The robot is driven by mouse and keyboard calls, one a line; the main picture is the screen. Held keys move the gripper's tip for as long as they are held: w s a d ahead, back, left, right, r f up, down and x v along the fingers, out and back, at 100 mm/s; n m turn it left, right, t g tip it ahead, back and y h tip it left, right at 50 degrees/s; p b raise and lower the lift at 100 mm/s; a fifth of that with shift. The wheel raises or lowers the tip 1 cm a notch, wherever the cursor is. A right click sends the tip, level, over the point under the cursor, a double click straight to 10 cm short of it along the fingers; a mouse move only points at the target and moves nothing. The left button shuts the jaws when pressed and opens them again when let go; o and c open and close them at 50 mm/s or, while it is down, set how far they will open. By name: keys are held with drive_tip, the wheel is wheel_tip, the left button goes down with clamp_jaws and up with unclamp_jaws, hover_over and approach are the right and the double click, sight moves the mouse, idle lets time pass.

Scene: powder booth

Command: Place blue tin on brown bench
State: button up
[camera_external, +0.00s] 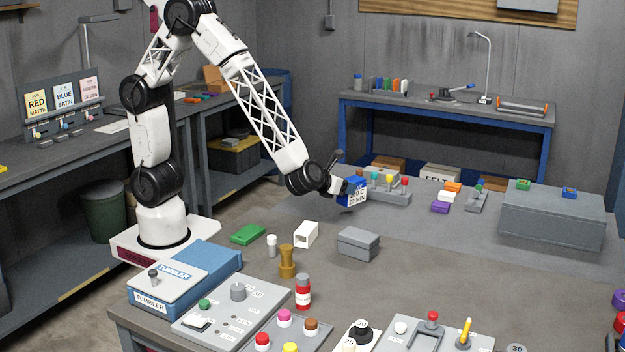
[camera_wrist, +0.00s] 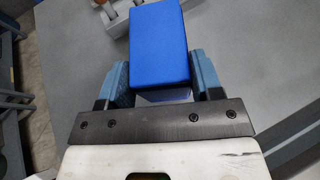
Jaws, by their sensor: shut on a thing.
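My gripper (camera_external: 343,188) is shut on a blue tin (camera_external: 353,187) with a white label reading "20 MIN" on its side. The tin is held above the large table, just in front of a grey rack with coloured knobs (camera_external: 392,196). In the wrist view, the tin's plain blue face (camera_wrist: 159,45) sits between the two blue-grey fingers of my gripper (camera_wrist: 161,78). The large table's top (camera_external: 430,265) is grey-brown, with a greyer area toward the back. No other bench looks clearly brown, so I cannot tell surely which is the brown bench.
A grey box (camera_external: 358,243), a white hollow block (camera_external: 306,234) and a green block (camera_external: 248,234) stand on the table. A big grey case (camera_external: 550,222) is at right. Control panels and the tumbler (camera_external: 170,290) fill the front. The right-middle tabletop is clear.

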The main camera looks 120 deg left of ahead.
drive_tip(key=shift+w+a+f, duration=0.1)
drive_tip(key=shift+w+a, duration=0.15)
drive_tip(key=shift+w, duration=0.55)
drive_tip(key=shift+w+a+f, duration=0.1)
drive_tip(key=shift+w+a, duration=0.1)
drive_tip(key=shift+w, duration=0.6)
drive_tip(key=shift+w+a, duration=0.25)
drive_tip(key=shift+w, duration=0.55)
drive_tip(key=shift+f, duration=1.8)
drive_tip(key=shift+f, duration=0.1)
drive_tip(key=o, duration=1.1)
drive_tip(key=shift+v, duration=6.05)
